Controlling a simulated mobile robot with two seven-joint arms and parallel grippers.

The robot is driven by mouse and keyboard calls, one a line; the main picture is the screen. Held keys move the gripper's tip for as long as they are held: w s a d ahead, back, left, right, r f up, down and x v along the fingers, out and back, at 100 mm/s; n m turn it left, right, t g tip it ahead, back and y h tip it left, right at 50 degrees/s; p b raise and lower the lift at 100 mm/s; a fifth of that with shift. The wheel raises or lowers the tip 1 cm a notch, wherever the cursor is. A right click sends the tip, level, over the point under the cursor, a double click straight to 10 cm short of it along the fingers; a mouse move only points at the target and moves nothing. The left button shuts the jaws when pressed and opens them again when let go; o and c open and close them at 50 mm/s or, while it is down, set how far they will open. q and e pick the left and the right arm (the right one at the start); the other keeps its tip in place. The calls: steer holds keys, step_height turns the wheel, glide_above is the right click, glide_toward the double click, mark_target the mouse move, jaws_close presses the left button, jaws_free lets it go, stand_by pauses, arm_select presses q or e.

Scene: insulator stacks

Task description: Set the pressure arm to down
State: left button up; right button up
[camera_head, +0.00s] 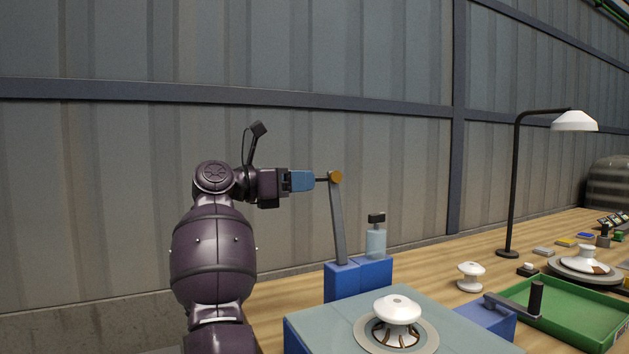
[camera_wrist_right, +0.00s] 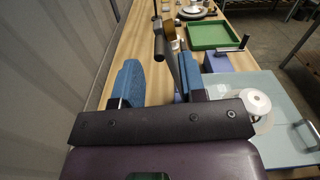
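The pressure arm (camera_head: 338,228) is a grey bar with a gold knob (camera_head: 336,177) on top. It stands nearly upright, tilted slightly left, on a blue block (camera_head: 341,283). My right gripper (camera_head: 318,180) is level with the knob, just left of it. In the right wrist view my right gripper (camera_wrist_right: 160,72) has its blue fingers apart. The pressure arm (camera_wrist_right: 171,62) shows there between and ahead of them, closer to the right finger; contact cannot be told. A white insulator (camera_head: 397,308) sits in a ring on the teal-topped fixture (camera_head: 465,318). My left gripper is out of view.
A green tray (camera_head: 590,318), a small white insulator (camera_head: 471,276) and a desk lamp (camera_head: 514,185) are on the right of the wooden table. A corrugated wall rises behind.

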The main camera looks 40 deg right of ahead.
steer(key=shift+x, duration=1.8)
jaws_close()
